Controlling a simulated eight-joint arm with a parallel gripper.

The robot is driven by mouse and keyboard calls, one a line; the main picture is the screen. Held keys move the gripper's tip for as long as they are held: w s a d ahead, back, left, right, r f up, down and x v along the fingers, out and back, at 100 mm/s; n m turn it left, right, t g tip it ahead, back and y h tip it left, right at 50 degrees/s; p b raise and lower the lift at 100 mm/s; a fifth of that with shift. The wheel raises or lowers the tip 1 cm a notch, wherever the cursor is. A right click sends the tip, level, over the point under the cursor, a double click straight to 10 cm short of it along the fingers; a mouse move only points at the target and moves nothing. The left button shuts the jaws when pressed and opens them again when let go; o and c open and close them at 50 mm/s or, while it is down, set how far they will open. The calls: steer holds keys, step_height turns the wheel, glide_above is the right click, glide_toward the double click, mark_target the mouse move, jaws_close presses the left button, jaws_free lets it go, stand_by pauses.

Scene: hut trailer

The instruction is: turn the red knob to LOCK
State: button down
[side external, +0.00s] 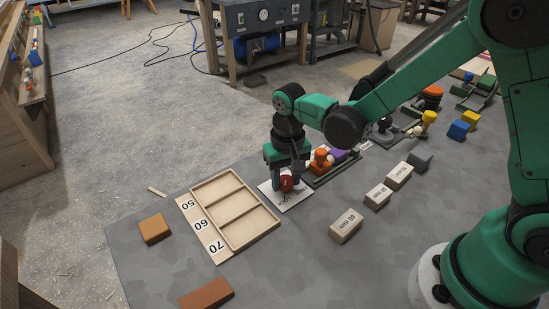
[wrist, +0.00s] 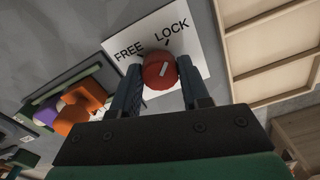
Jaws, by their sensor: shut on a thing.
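The red knob (wrist: 159,72) sits on a white plate (wrist: 200,62) printed FREE and LOCK. In the wrist view, its white line slants up and right, towards the LOCK side; whether it lines up exactly with the LOCK tick is unclear. My gripper (wrist: 160,75) is shut on the knob, one finger on each side. In the side external view, my gripper (side external: 287,181) points down over the plate (side external: 292,204), and the red knob (side external: 286,184) shows partly between the fingers.
A wooden three-compartment tray (side external: 238,211), marked 50, 60 and 70, lies left of the plate. A rack with orange and purple pieces (side external: 321,158) stands close on the right. Labelled blocks (side external: 346,226) lie further right. Bare grey tabletop is in front.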

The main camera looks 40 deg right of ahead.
mark_target(288, 179)
steer(key=shift+c, duration=2.1)
jaws_free()
steer(key=shift+r, duration=2.8)
steer(key=shift+s+d+r, duration=0.1)
steer(key=shift+d+r, duration=0.1)
steer(key=shift+r, duration=0.15)
steer(key=s+d+r+n+t, duration=0.3)
steer(key=s+d+r+t, duration=0.2)
steer(key=s+r+t, duration=0.1)
steer(key=shift+s+d+t, duration=0.2)
steer(key=shift+s+t, duration=0.05)
steer(key=shift+t, duration=0.35)
